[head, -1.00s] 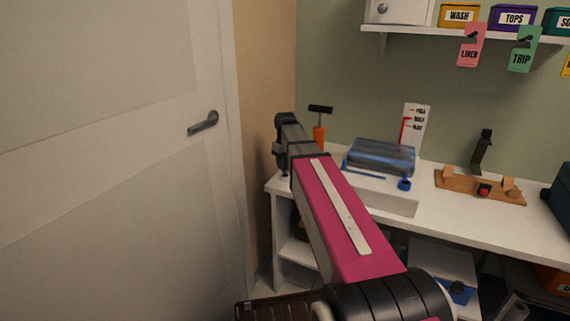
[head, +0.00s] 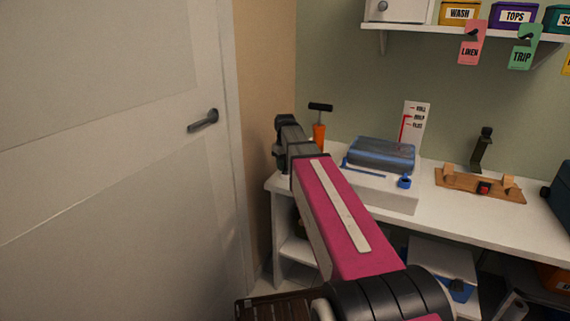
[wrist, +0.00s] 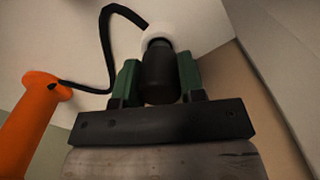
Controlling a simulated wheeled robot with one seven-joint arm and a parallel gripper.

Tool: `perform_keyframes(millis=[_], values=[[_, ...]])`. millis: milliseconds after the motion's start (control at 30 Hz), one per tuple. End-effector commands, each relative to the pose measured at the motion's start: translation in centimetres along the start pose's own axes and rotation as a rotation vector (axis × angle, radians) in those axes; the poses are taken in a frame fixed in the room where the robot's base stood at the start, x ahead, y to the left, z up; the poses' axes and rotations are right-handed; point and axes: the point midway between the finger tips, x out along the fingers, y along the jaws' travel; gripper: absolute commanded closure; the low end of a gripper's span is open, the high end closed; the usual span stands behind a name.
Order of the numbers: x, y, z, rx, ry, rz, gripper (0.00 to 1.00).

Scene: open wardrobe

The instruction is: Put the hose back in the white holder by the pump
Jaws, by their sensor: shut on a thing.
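In the wrist view my gripper (wrist: 159,66) has its two green fingers on either side of the dark nozzle end of the hose (wrist: 165,78) and is shut on it. The thin black hose (wrist: 105,45) loops from the orange pump (wrist: 28,118) up and over to the nozzle. The white round holder (wrist: 154,33) shows just beyond the nozzle's far end. The nozzle lines up with it, but I cannot tell how far it is inside. In the head view the pump (head: 319,132) stands on the left of the counter, and my arm hides the holder and fingers.
A white counter (head: 460,215) runs right from the corner beside a closed white door (head: 120,150). A blue packed bag (head: 383,153) on a white box and a wooden stand (head: 475,185) occupy it. A shelf (head: 440,30) with hanging tags is above.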

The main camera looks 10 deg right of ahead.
Motion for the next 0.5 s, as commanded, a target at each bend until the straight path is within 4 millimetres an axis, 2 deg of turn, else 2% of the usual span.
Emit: perform_keyframes(millis=[500], values=[[1.2, 0.0, 0.0, 0.0, -0.001, 0.0, 0.96]])
